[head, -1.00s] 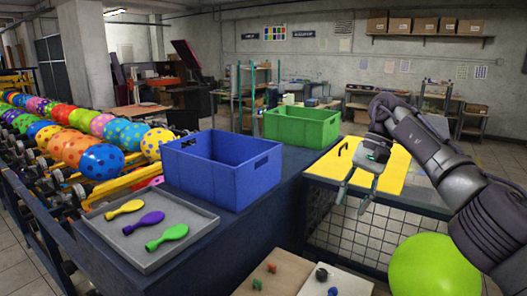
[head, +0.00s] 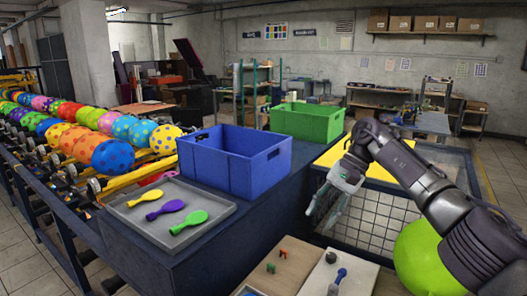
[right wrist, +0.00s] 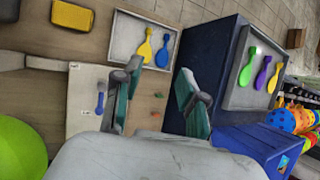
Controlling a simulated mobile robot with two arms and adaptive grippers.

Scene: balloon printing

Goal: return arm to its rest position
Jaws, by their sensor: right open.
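My right gripper (head: 326,205) is open and empty. It hangs in the air to the right of the dark blue counter, in front of the mesh-sided cage. Its arm comes in from the right edge. In the right wrist view its two teal-lined fingers (right wrist: 155,98) stand apart with nothing between them. My left gripper is in neither view.
A blue bin (head: 228,170), a green bin (head: 305,133) and a grey tray (head: 133,228) with three deflated balloons stand on the dark counter (head: 262,222). A lime-green balloon (head: 425,262) is beside my right arm. Patterned balloons (head: 113,157) line the conveyor at left.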

